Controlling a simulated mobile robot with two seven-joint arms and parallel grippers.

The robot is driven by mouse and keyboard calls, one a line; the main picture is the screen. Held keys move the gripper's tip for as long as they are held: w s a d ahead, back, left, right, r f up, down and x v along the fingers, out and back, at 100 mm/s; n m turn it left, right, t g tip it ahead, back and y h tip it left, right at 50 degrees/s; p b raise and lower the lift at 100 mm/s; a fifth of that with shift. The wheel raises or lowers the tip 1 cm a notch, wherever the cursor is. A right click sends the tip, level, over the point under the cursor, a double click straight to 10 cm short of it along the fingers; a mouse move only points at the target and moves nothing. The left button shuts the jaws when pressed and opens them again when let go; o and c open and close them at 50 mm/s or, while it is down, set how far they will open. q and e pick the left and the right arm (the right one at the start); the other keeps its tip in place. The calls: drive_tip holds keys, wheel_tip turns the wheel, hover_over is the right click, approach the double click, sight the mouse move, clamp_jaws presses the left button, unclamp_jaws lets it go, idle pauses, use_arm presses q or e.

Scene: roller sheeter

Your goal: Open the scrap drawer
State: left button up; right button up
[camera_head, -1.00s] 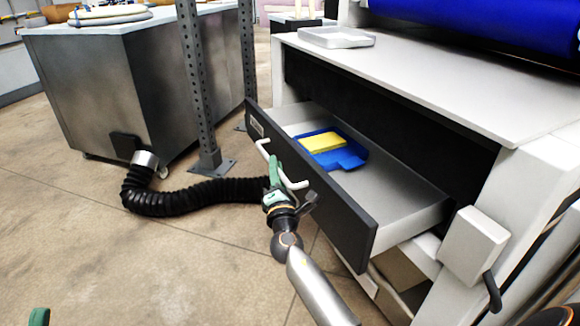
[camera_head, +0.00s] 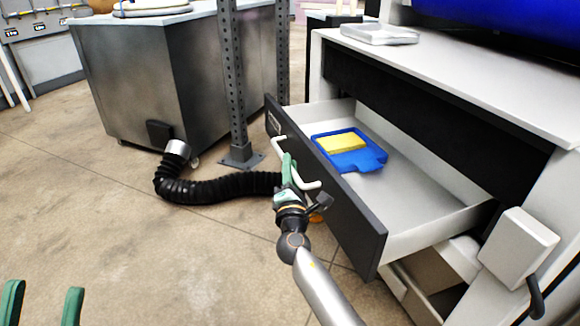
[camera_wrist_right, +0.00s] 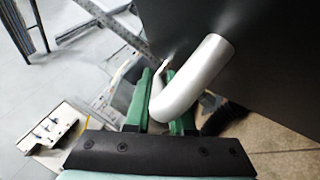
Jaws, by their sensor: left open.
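The scrap drawer (camera_head: 325,190) has a dark front and a light interior, and it stands pulled well out of the white machine. Its pale bar handle (camera_head: 309,184) is on the front. My right gripper (camera_head: 288,168) is at the handle, its green fingers on either side of the bar. In the right wrist view the handle (camera_wrist_right: 195,80) passes between the fingers (camera_wrist_right: 160,105), which look closed on it; the contact is partly hidden. My left gripper (camera_head: 43,305) is at the lower left edge, its two green fingers wide apart and empty.
A blue scoop-like tray (camera_head: 368,160) with a yellow block (camera_head: 342,143) lies in the drawer. A black hose (camera_head: 215,188) lies on the floor beside a metal post (camera_head: 235,90). A steel cabinet (camera_head: 130,90) stands behind. The floor at left is clear.

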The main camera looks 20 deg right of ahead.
drive_tip(key=o, duration=0.4)
drive_tip(key=shift+c, duration=0.2)
drive_tip(key=shift+s, duration=0.1)
drive_tip(key=p+v, duration=0.1)
drive_tip(key=v, duration=1.1)
drive_tip(key=shift+a, duration=0.15)
drive_tip(key=shift+s+f, duration=0.1)
